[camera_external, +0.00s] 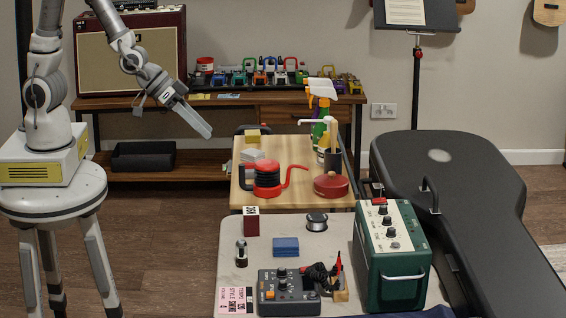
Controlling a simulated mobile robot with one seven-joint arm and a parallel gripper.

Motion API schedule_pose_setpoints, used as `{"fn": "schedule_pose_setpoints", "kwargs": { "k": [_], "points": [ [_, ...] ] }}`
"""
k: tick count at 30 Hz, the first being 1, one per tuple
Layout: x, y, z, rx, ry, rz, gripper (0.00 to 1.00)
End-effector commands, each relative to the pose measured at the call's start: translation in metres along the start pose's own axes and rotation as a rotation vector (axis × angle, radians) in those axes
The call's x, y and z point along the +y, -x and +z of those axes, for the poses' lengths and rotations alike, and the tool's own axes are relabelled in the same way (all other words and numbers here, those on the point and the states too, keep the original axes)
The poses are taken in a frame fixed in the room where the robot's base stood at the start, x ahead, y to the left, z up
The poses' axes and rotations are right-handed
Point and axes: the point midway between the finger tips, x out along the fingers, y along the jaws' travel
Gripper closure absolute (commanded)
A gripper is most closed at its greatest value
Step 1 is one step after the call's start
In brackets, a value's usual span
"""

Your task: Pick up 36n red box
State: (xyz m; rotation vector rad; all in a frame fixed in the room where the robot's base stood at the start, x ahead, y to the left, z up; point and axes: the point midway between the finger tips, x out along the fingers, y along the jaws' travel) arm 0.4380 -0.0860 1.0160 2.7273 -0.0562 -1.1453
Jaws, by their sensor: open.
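A small dark red box (251,227) stands on the cloth-covered table, at its far left corner. A white label with dark print is on its upper part; the print is too small to read for certain. My gripper (207,132) hangs in the air up and to the left of the box, clear of it, pointing down and to the right. It is open, and nothing shows between its fingers.
The cloth-covered table (230,262) also holds a blue block (285,247), a wire spool (317,222), a grey pedal (289,291) and a green amplifier (390,255).

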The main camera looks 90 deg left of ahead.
Motion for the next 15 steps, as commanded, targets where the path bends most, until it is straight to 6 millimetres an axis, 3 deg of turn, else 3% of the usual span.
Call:
{"fn": "schedule_pose_setpoints", "kwargs": {
  "k": [1,6,15],
  "points": [
    [0.001,-0.016,0.011,0.007,0.004,-0.006,0.05],
    [0.0,-0.054,0.033,0.078,0.013,-0.029,0.05],
    [-0.011,-0.1,0.083,0.217,-0.021,-0.082,0.05]
  ]
}}
